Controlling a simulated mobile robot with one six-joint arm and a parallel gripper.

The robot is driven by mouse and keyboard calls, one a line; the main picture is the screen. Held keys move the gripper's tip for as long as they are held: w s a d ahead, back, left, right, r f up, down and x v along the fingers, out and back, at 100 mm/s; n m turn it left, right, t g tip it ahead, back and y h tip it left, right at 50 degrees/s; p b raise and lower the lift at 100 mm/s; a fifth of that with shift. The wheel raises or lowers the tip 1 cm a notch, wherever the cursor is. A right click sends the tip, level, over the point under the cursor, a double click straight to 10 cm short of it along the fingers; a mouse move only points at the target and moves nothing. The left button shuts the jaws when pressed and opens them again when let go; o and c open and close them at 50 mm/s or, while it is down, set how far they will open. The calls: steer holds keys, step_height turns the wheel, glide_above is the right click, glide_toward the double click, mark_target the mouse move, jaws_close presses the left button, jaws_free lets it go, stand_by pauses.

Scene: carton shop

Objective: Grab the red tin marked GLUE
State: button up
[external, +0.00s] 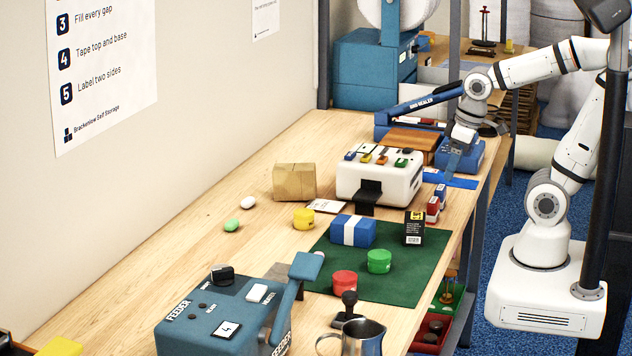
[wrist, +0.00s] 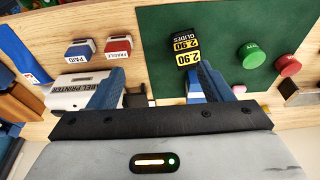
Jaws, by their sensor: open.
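The red tin (external: 345,282) stands on the near part of the green mat (external: 410,285), close to a black-handled stamp. It also shows at the right of the wrist view (wrist: 287,65), next to a green tin (wrist: 251,56). I cannot read its marking. My gripper (external: 452,172) is at the far right of the bench, beside the white label printer and well away from the red tin. In the wrist view its two blue fingers (wrist: 158,78) are spread apart with nothing held between them.
The green tin (external: 379,261), blue box with a white band (external: 353,231) and black box with yellow labels (external: 414,228) stand on the mat. Red-and-white stamps (external: 433,208) stand between my gripper and the mat. A blue feeder (external: 225,318) and metal jug (external: 362,338) stand nearby.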

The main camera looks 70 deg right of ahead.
steer(key=w+a+r, duration=0.1)
steer(key=w+a, duration=0.4)
steer(key=w, duration=0.1)
steer(key=g+p, duration=0.2)
steer(key=g, duration=0.1)
glide_above(344, 275)
steer(key=shift+n, duration=0.3)
step_height(344, 275, down, 9)
steer(key=shift+a+f, duration=0.2)
steer(key=shift+f, duration=0.1)
steer(key=f, duration=0.3)
steer(key=f+p, duration=0.1)
steer(key=f, duration=0.3)
steer(key=shift+d+f, duration=0.2)
steer(key=shift+f, duration=0.1)
steer(key=shift+c, duration=0.3)
steer(key=c, duration=1)
